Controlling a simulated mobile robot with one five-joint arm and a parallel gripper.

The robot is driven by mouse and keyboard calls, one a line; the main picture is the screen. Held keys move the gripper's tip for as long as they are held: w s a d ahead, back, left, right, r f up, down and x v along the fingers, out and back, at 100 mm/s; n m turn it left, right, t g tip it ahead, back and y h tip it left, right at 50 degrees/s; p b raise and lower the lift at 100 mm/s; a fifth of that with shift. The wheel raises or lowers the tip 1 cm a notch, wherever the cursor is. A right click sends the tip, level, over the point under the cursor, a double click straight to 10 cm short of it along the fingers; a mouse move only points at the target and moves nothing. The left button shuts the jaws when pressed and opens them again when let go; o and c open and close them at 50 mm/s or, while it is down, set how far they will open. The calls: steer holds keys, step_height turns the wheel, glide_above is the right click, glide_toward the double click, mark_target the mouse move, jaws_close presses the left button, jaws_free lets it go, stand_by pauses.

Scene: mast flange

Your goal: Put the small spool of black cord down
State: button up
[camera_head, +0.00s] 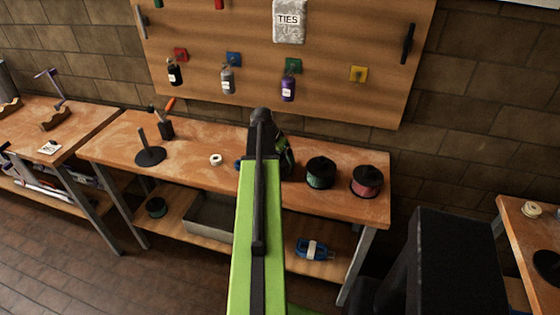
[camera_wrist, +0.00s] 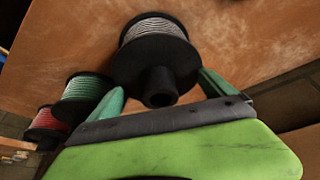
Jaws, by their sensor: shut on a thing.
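A black-flanged spool (camera_wrist: 157,58) with pale grey cord sits between the two green fingers of my gripper (camera_wrist: 163,94) in the wrist view. Its dark hub points toward the camera. The cord I see on it looks grey, not black. My gripper is shut on this spool. Behind it is the brown wooden top of the workbench (camera_head: 195,178); I cannot tell whether the spool touches it.
A green-cord spool (camera_head: 320,173) and a red-cord spool (camera_head: 367,181) stand at the bench's right end. A spindle stand (camera_head: 150,154) and a white roll (camera_head: 216,160) are on the left, with bare wood between. A dark round object (camera_head: 156,207) sits on the lower shelf.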

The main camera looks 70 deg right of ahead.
steer(key=o, duration=1.5)
steer(key=shift+c, duration=0.2)
steer(key=shift+r+p, duration=0.3)
steer(key=shift+r, duration=0.1)
steer(key=p+v, duration=1)
steer(key=v, duration=0.1)
steer(key=shift+a+r, duration=0.15)
steer(key=shift+a, duration=0.1)
steer(key=shift+w, duration=0.1)
